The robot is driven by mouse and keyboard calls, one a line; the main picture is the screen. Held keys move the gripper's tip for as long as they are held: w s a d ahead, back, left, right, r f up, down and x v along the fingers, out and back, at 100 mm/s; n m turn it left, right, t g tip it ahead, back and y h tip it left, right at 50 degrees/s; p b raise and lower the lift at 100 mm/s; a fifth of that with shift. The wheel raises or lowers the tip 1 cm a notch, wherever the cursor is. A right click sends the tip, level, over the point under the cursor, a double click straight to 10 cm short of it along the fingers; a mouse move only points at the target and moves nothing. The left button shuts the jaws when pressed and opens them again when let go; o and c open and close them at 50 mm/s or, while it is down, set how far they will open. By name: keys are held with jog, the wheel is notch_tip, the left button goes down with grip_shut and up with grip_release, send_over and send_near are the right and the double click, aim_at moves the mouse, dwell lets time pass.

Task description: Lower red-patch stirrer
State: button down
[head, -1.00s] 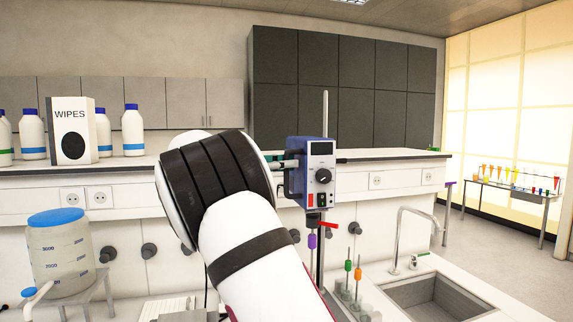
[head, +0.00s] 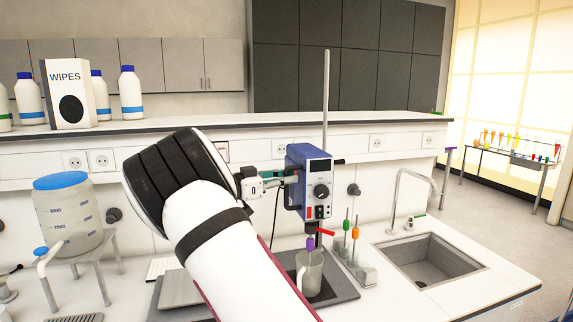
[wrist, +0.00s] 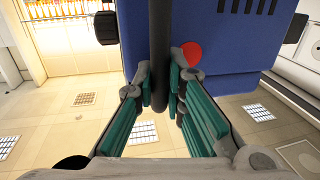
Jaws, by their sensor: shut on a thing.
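The stirrer (head: 309,180) is a blue box with a dial on its front, mounted on a tall upright stand rod (head: 326,95). A purple-marked shaft (head: 310,243) hangs below it, its lower end at the mouth of a clear beaker (head: 309,270); its tip is hard to make out. In the wrist view the blue body (wrist: 228,55) fills the upper middle, with a round red patch (wrist: 191,54) near the fingers. My gripper (head: 279,180) is at the stirrer's left side. Its green-padded fingers (wrist: 160,82) are closed around a dark bar (wrist: 158,45) at the stirrer.
Stirring rods (head: 355,234) with orange and green marks stand in a holder right of the beaker, near the sink (head: 435,262) and tap. A large jar (head: 70,215) stands at left. Bottles and a wipes box (head: 68,95) are on the back shelf.

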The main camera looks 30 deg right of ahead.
jog(key=shift+f, duration=1.4)
jog(key=c, duration=1.7)
grip_release()
jog(key=shift+o, duration=0.3)
jog(key=shift+r, duration=0.2)
jog(key=shift+a, duration=0.3)
jog(key=w+a, duration=0.1)
jog(key=a, duration=1)
jog(key=shift+a, duration=0.2)
